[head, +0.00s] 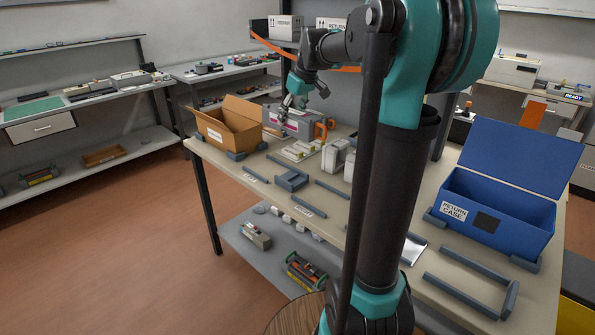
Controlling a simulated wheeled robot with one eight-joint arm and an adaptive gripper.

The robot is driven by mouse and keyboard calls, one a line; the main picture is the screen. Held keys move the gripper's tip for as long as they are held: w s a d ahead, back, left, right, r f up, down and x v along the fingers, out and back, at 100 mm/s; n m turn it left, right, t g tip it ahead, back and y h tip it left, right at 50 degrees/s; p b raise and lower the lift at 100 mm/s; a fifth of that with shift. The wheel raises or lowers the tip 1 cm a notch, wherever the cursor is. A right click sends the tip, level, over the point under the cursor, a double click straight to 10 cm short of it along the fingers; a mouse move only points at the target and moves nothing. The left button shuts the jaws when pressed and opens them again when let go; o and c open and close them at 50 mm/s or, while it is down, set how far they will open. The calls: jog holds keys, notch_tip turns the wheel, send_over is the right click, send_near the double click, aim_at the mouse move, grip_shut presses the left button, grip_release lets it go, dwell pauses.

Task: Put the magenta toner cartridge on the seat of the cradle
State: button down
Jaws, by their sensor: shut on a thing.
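My gripper (291,102) is at the far end of the work table, small in the head view, with its fingers pointing down. It is shut on the magenta toner cartridge (276,118), of which a magenta patch shows. The cartridge is right of the open cardboard box, against a grey body with an orange handle (321,129). Whether the cartridge touches that body or the table is too small to tell. A small dark grey holder with raised sides (290,180) stands nearer on the table; I cannot tell for sure which thing is the cradle.
An open cardboard box (229,124) stands left of the gripper. Pale flat parts (300,149) and white blocks (335,155) lie nearer. Grey rails frame labelled table spots. A blue open return case (497,222) is at right. My arm hides the table's middle.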

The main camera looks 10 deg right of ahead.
notch_tip(320, 180, down, 19)
dwell(0.6)
jog(key=shift+f, duration=0.1)
jog(key=c, duration=0.6)
grip_release()
jog(key=shift+o, duration=0.2)
jog(key=v, duration=1.2)
